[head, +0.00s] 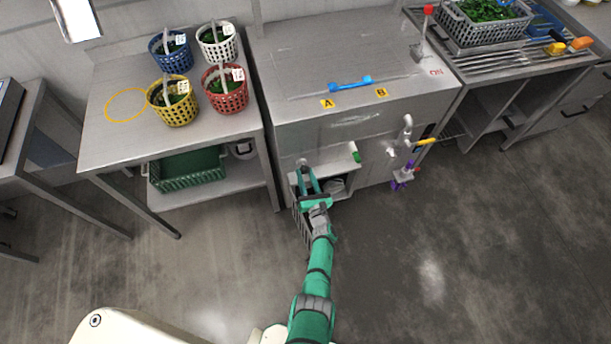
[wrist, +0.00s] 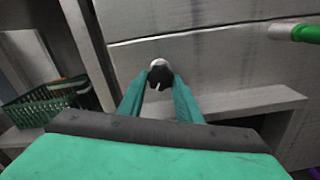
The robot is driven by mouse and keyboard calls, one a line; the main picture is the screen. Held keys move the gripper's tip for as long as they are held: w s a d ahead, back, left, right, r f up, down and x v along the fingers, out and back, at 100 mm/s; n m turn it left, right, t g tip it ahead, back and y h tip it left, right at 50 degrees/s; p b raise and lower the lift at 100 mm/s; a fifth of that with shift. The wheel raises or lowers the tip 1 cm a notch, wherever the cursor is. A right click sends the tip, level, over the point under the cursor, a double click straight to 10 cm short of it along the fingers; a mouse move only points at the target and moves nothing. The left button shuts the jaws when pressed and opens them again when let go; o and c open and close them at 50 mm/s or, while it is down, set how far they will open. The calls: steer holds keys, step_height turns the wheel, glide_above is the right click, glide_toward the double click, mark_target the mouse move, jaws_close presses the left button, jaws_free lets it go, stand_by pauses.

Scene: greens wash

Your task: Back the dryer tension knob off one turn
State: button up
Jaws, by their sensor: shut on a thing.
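The knob (wrist: 160,73) is small, round and black with a white mark on its face, and shows in the wrist view on the front of a grey metal cabinet. My gripper (wrist: 160,84) is shut on the knob, with one teal finger on each side of it. In the head view my gripper (head: 306,172) reaches the lower left front of the cabinet (head: 322,136), above an open recess. The knob is too small and too covered by the fingers there to make out clearly.
A green-ended handle (head: 356,156) sticks out right of my gripper; it also shows in the wrist view (wrist: 305,33). A tap (head: 406,128) and a yellow lever (head: 426,141) stand further right. A table (head: 100,140) with several baskets stands left, a green crate (head: 187,168) below.

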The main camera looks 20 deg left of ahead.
stand_by(0.3)
steer(key=o, duration=1)
steer(key=shift+o, duration=0.2)
steer(key=shift+s+d, duration=0.1)
steer(key=v, duration=1)
steer(key=shift+s+d, duration=0.2)
steer(key=shift+s, duration=0.05)
